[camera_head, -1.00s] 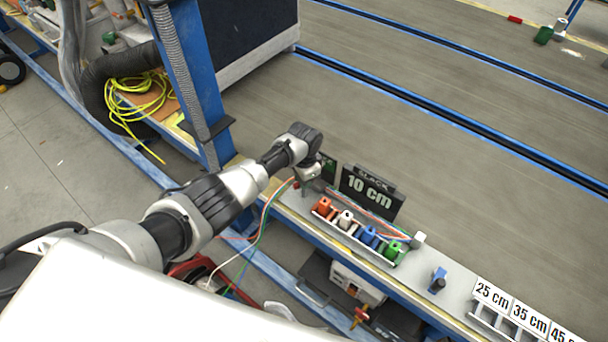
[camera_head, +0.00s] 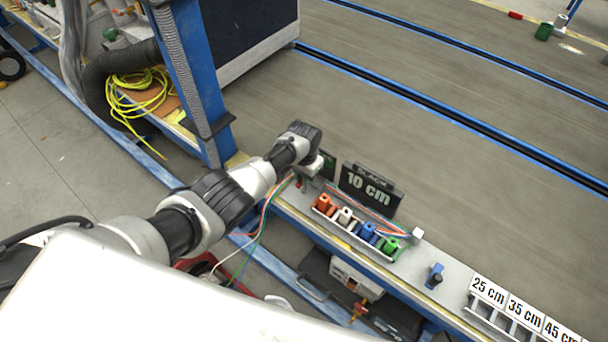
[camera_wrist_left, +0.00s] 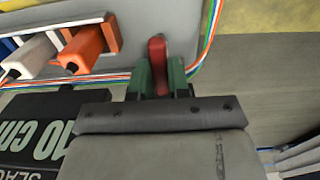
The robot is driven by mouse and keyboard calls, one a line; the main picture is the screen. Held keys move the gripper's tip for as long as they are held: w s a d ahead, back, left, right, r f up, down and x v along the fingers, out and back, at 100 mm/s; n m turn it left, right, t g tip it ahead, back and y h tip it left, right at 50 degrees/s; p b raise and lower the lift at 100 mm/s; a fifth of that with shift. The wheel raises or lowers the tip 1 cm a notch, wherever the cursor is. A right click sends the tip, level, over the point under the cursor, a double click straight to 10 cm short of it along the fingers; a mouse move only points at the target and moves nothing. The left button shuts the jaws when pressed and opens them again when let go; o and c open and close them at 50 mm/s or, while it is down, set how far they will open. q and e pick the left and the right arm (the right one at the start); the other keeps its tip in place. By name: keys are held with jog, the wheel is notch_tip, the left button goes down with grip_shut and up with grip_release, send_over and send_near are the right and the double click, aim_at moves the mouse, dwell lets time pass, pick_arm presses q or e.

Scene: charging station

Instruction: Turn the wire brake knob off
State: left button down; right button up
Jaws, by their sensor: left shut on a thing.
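The wire brake knob, a red lever (camera_wrist_left: 158,52), stands on the grey bench top in the left wrist view. The green fingers of my left gripper (camera_wrist_left: 159,78) are on either side of the red lever and shut on it. In the head view my left gripper (camera_head: 301,182) is at the left end of the bench top, beside the 10 cm slack sign (camera_head: 369,190). There my wrist and forearm mostly hide the knob. My right gripper is not in view.
Orange, white, blue and green connectors stand in a rack (camera_head: 352,240) to the right of the gripper. Coloured wires run along the bench beside the gripper. A blue post (camera_head: 197,85) rises to the left. Length-labelled slots (camera_head: 508,323) lie at far right.

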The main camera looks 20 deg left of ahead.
pick_arm(q)
jog(key=c, duration=1.1)
grip_release()
notch_tip(320, 180, up, 11)
jog(key=p, duration=0.3)
jog(key=shift+p, duration=0.4)
jog(key=shift+f, duration=0.1)
